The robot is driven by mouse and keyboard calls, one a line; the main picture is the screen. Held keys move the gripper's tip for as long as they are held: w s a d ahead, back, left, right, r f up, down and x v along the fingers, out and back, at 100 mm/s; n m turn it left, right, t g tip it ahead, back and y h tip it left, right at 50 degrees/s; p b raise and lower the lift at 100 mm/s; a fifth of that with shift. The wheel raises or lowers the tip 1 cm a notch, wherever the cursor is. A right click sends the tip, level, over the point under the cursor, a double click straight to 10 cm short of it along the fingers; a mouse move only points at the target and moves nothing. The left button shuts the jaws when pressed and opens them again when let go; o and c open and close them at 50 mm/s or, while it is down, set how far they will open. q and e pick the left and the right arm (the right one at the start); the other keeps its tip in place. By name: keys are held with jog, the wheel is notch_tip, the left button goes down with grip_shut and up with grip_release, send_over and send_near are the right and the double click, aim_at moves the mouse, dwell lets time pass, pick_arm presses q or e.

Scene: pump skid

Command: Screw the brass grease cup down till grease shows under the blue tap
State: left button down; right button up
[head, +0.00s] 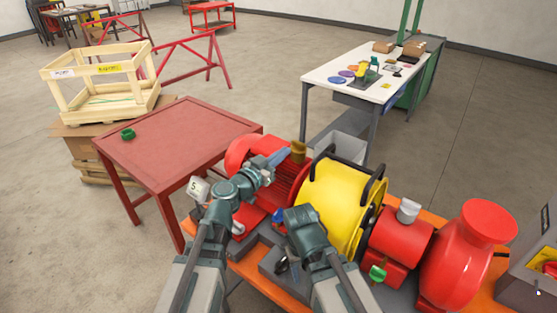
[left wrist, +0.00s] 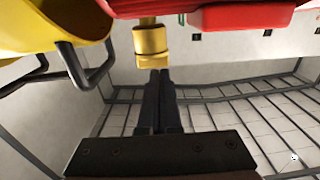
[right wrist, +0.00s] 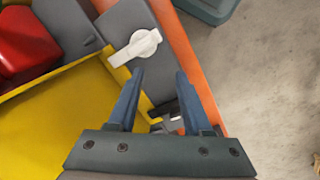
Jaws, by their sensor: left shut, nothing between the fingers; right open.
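In the left wrist view the cup (left wrist: 150,44) is just beyond my left fingertips. My left gripper (left wrist: 160,72) is shut and empty, its tips close to the cup's end; I cannot tell if they touch. In the head view the left gripper (head: 284,155) points at the cup from the left. My right gripper (right wrist: 160,74) is open and empty over the skid, near a white lever handle (right wrist: 136,47).
The yellow guard (head: 335,200) with dark handles stands right of the cup. Red pump parts (head: 460,255) and a green knob (head: 377,272) are further right. A red table (head: 180,145) with a green ring (head: 128,134) is at left, mostly clear. A white workbench (head: 345,85) stands behind.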

aim_at(293, 144)
pick_arm(q)
jog(key=x, duration=0.3)
jog(key=shift+w+a+f, duration=0.1)
jog(key=shift+w+f, duration=0.05)
jog(key=shift+w, duration=0.05)
jog(key=shift+s, duration=0.1)
jog(key=shift+w+a+m+g+h, duration=0.1)
jog(key=shift+w+m+g+h, duration=0.05)
jog(key=shift+m+g+h, duration=0.3)
jog(key=shift+w+a+m+g+h, duration=0.1)
jog(key=shift+w+m+g+h, duration=0.1)
jog(key=shift+m+g+h, duration=0.25)
